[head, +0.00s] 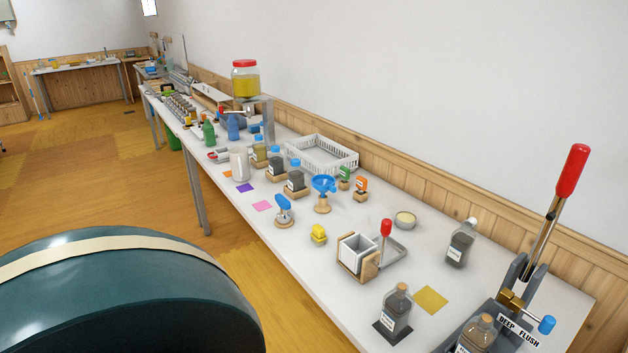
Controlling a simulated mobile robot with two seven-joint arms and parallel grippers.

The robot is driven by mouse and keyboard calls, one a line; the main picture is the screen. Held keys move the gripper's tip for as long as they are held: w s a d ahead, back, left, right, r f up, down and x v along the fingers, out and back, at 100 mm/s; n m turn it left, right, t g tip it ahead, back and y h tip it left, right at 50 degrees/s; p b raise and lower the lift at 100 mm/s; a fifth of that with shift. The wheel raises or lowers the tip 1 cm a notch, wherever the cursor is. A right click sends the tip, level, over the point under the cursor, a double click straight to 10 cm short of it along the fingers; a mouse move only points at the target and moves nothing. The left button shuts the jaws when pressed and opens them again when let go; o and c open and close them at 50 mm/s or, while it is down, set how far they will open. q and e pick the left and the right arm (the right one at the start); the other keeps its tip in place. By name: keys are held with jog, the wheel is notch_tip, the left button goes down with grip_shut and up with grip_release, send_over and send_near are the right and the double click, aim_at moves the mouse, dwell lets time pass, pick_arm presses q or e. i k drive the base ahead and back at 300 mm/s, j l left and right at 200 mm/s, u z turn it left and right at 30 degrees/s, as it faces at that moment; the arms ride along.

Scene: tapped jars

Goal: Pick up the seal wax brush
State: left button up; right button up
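I cannot say for sure which thing is the seal wax brush. A small tool with a red handle (386,228) stands upright by a wooden-sided box (371,267) with a white inside, on the near half of the long white table (325,290). It may be the brush; its lower end is hidden or too small to make out. Neither of my grippers is in view.
A large lever press (530,270) with a red handle stands at the near right end. Corked bottles (396,312) stand before it. A yellow square (431,300) lies flat.

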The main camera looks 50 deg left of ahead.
aim_at(317, 234)
jog(key=u, duration=1.6)
